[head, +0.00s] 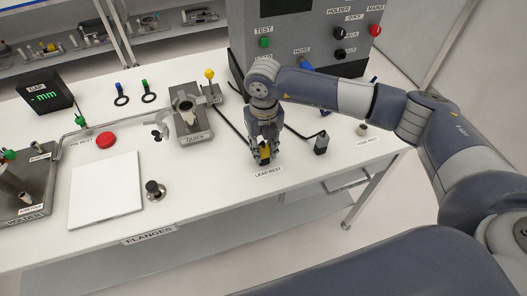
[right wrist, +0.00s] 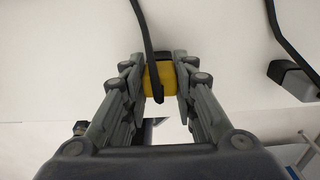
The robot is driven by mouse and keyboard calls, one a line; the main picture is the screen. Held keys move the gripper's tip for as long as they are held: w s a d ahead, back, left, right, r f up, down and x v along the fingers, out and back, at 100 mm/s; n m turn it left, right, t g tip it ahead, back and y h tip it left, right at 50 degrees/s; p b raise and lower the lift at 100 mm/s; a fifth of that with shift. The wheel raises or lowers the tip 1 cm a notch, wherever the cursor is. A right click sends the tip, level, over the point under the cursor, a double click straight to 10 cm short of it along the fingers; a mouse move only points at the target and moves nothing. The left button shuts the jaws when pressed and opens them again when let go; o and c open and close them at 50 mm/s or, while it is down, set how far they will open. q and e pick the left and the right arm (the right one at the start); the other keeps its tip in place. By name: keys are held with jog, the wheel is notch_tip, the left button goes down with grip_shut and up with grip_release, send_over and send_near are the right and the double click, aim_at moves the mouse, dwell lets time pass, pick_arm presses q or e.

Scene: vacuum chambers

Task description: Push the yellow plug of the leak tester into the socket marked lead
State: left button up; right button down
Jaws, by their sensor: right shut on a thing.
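My right gripper (head: 264,148) is shut on the yellow plug (head: 265,154) at the LEAD REST label (head: 268,172), near the table's front edge. In the right wrist view the yellow plug (right wrist: 160,77) sits between the two fingers, and a black cable (right wrist: 147,30) runs from it. I cannot tell whether the plug touches the table. I cannot read which label says lead. My left gripper is not in view.
A dark block with a cable (head: 321,145) stands right of my gripper. The QUICK fixture (head: 188,117) and a yellow-knobbed lever (head: 210,75) stand left. My right forearm passes before the tester.

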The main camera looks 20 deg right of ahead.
aim_at(264, 147)
jog(key=shift+r, duration=0.15)
jog(key=shift+w+r, duration=0.1)
jog(key=shift+r, duration=0.25)
jog(key=shift+r+p, duration=1.45)
jog(key=shift+r, duration=1.1)
